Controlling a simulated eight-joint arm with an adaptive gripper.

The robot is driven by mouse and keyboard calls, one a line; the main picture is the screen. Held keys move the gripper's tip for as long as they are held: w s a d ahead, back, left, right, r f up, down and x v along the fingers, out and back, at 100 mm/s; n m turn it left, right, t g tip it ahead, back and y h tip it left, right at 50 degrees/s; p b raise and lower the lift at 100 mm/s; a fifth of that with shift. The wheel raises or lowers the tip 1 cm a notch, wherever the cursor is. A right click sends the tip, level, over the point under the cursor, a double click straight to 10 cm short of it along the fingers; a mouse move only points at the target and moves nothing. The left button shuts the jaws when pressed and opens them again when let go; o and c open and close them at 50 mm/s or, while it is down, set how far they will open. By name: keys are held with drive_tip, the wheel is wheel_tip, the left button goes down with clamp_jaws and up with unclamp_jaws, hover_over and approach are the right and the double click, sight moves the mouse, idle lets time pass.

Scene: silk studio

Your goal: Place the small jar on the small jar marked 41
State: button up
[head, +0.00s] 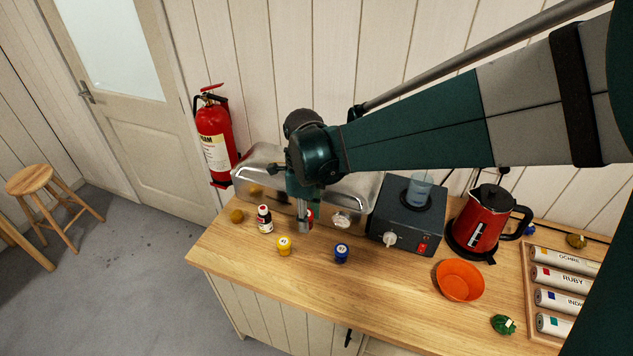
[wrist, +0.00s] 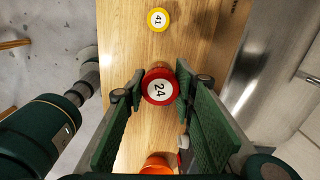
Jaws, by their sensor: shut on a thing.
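My gripper (wrist: 159,92) is shut on a small red jar (wrist: 160,87) with a white top label marked 24. In the head view the gripper (head: 304,220) points down over the worktop, and the red jar (head: 310,214) is partly hidden by it. The small yellow jar (wrist: 158,19) marked 41 stands upright on the wood, apart from the held jar. In the head view the yellow jar (head: 284,246) is in front of and left of my gripper.
A dark bottle with a red cap (head: 265,219) stands left of my gripper. A blue jar (head: 341,253) stands to its right. A shiny metal box (head: 258,188) is behind it. A dark heater box (head: 405,226), red kettle (head: 481,222) and orange bowl (head: 460,281) are further right.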

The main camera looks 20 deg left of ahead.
drive_tip(key=s+a+n, duration=0.1)
drive_tip(key=a, duration=0.6)
drive_tip(key=shift+s+a+r+p, duration=0.2)
drive_tip(key=shift+a+r+p, duration=0.05)
drive_tip(key=shift+p, duration=0.15)
hover_over(285, 242)
drive_tip(key=shift+a+f, duration=0.1)
drive_tip(key=shift+f, duration=2.8)
drive_tip(key=shift+f, duration=2.1)
drive_tip(key=shift+f, duration=0.2)
drive_tip(key=o, duration=0.9)
